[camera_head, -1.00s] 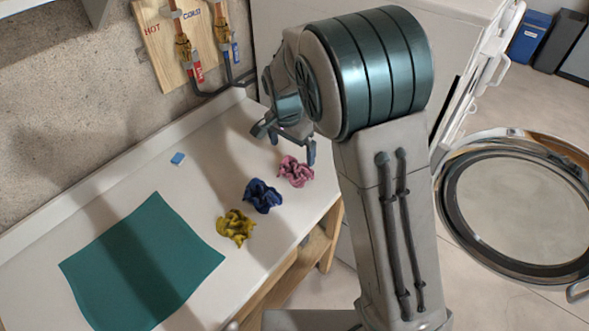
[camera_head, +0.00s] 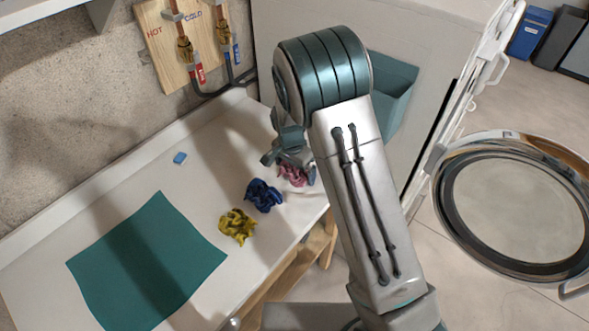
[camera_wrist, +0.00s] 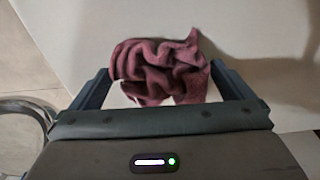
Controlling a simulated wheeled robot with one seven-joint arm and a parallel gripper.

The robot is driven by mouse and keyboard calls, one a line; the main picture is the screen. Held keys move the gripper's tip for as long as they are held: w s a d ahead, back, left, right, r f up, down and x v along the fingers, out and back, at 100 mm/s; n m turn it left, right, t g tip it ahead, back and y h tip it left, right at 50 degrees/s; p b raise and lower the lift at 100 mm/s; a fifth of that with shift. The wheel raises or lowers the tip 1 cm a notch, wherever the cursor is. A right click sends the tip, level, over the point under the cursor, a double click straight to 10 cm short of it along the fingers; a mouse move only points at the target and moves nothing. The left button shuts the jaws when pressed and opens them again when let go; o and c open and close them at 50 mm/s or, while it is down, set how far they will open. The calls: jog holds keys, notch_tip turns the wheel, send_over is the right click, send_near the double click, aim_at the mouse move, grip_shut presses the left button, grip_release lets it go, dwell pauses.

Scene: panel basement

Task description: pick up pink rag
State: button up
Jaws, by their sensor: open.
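The pink rag (camera_head: 293,177) lies crumpled near the right end of the white worktop, partly hidden behind my gripper. In the wrist view the rag (camera_wrist: 160,70) fills the space ahead of and between the two fingers. My gripper (camera_wrist: 160,82) is open, with one finger on each side of the rag. In the head view my gripper (camera_head: 290,165) is low over the rag. I cannot tell whether the fingers touch the rag or the worktop.
A blue rag (camera_head: 263,195) and a yellow rag (camera_head: 237,226) lie left of the pink one. A teal cloth (camera_head: 147,262) and small blue block (camera_head: 180,158) are on the worktop (camera_head: 100,200). A round open door (camera_head: 515,205) stands at right.

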jog(key=c, duration=0.7)
jog(key=shift+r, duration=0.15)
